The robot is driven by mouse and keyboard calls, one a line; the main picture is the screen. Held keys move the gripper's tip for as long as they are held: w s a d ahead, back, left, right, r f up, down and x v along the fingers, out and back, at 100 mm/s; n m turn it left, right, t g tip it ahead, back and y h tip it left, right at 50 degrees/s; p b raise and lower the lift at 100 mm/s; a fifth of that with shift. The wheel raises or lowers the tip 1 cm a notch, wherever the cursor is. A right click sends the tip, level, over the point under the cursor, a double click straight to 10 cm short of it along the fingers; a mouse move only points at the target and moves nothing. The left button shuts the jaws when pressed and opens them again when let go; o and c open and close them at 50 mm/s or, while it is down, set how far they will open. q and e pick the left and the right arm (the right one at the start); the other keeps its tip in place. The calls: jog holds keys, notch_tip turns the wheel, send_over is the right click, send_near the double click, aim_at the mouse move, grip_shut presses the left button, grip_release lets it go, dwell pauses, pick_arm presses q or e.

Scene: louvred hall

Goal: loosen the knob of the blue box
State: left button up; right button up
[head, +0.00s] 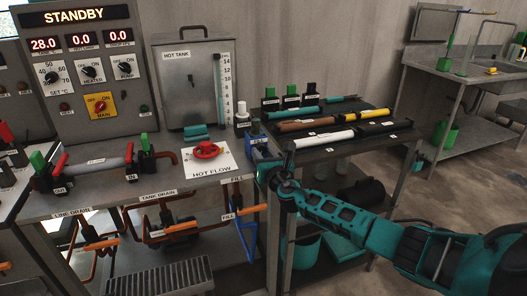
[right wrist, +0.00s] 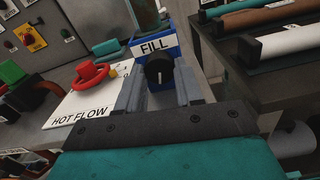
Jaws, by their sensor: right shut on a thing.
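The blue box (right wrist: 174,50) with a white FILL label stands at the bench's right end. Its black round knob (right wrist: 159,72) has a white pointer line, roughly upright in the right wrist view. My right gripper (right wrist: 160,88) is shut on the knob, one grey finger on each side. In the head view the blue box (head: 257,139) is small, and my right gripper (head: 264,166) reaches it from the front right, hiding the knob. My left gripper is in neither view.
Left of the box are the red HOT FLOW handwheel (head: 207,150) on a white plate and the HOT TANK (head: 195,80). A dark rack (head: 400,125) with several coloured tubes stands close on the right. Pipes with orange handles run under the bench.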

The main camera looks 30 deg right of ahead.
jog(key=shift+n+p, duration=0.5)
jog(key=shift+n, duration=1.2)
jog(key=o, duration=1)
jog(key=shift+o, duration=0.2)
jog(key=shift+s, duration=0.2)
jog(key=p+v, duration=0.2)
jog(key=v, duration=1)
jog(key=shift+s, duration=0.2)
